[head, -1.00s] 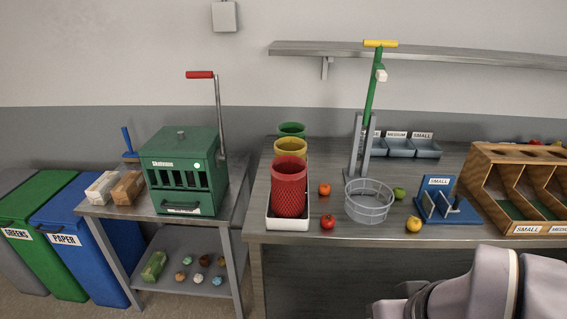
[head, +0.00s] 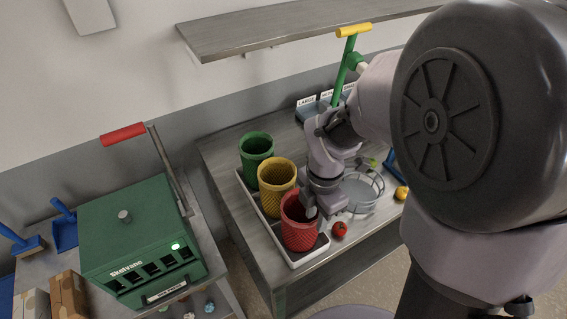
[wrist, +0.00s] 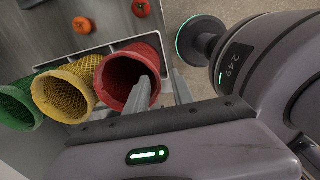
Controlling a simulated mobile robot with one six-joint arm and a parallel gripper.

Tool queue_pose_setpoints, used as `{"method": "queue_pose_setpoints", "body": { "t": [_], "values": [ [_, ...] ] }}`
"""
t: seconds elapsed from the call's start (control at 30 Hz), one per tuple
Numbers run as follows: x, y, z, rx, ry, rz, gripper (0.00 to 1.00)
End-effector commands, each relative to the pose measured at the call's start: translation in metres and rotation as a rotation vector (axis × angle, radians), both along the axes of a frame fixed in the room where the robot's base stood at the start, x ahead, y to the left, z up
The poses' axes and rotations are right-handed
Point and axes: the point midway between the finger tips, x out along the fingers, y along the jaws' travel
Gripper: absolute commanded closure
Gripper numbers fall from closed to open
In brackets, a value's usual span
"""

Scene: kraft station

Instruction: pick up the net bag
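Three open-topped mesh net bags stand in a row in a white tray (head: 306,257): green (head: 257,146), yellow (head: 277,178) and red (head: 299,232). The red one is nearest. In the wrist view the red bag (wrist: 118,74), yellow bag (wrist: 62,92) and green bag (wrist: 14,108) show their mouths. My gripper (wrist: 160,78) is at the red bag's rim, its fingers spread apart. One finger reaches over the bag's mouth; the other is outside, to its right. Whether either touches the mesh I cannot tell. In the head view my gripper (head: 318,207) partly covers the red bag's right side.
A red tomato (head: 339,229) lies right of the red bag, with a wire basket (head: 362,193) behind it. A green press (head: 143,240) stands on the left table. A shelf (head: 290,28) runs above the bench. Table is bare in front of the tomato.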

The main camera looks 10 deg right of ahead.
Motion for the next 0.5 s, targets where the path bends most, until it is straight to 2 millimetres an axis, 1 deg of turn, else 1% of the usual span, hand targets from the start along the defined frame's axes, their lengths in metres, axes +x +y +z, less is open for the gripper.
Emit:
{"method": "queue_pose_setpoints", "body": {
  "t": [0.03,0.17,0.27,0.3,0.4,0.5],
  "values": [
    [-0.001,0.000,-0.014,0.001,0.003,0.000,0.71],
    [0.000,0.000,-0.027,0.000,0.001,-0.001,0.71],
    [-0.001,0.001,-0.046,0.000,0.002,-0.001,0.71],
    [-0.001,0.001,-0.055,0.000,0.002,-0.001,0.71],
    [-0.001,0.001,-0.072,0.000,0.002,-0.002,0.71],
    [0.000,0.001,-0.078,0.000,0.000,-0.002,0.71]
  ]
}}
